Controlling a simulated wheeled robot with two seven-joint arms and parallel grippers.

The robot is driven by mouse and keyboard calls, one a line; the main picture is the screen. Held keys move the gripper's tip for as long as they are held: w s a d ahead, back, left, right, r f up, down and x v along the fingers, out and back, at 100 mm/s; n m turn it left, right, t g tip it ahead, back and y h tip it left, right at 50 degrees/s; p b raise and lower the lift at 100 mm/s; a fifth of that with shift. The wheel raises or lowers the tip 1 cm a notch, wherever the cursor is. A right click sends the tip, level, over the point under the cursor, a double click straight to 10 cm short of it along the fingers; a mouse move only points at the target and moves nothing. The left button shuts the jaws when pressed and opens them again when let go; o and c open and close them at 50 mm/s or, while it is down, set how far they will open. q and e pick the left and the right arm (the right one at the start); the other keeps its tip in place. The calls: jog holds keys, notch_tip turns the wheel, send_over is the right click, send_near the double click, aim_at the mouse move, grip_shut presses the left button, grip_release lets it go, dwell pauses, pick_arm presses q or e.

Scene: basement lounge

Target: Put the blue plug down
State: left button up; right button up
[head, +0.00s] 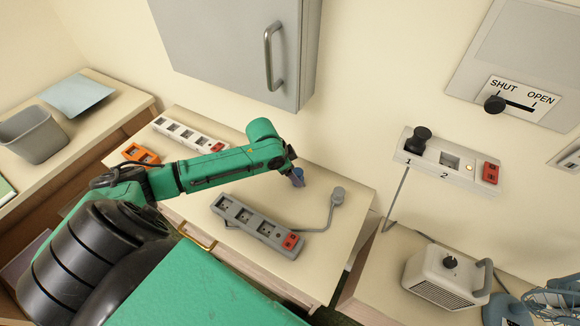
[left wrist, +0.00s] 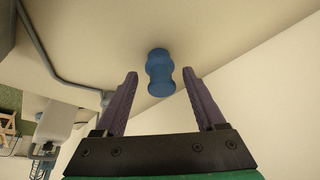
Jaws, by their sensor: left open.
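The blue plug (left wrist: 160,74) stands on the pale tabletop (head: 345,235), between and just beyond the tips of my left gripper's (left wrist: 158,92) purple fingers. The fingers are spread, with a gap on both sides of the plug, and do not grip it. In the head view the left gripper (head: 297,179) is over the back of the table and partly covers the blue plug (head: 301,171). My right gripper is not in view.
A grey power strip (head: 257,226) with a corded grey plug (head: 338,195) lies in front. A white strip (head: 190,134) and an orange item (head: 140,154) lie left. A cabinet (head: 235,45) hangs above. A wall socket (head: 450,160) and heater (head: 446,279) are right.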

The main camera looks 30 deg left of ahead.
pick_arm(q)
jog(key=v, duration=1.2)
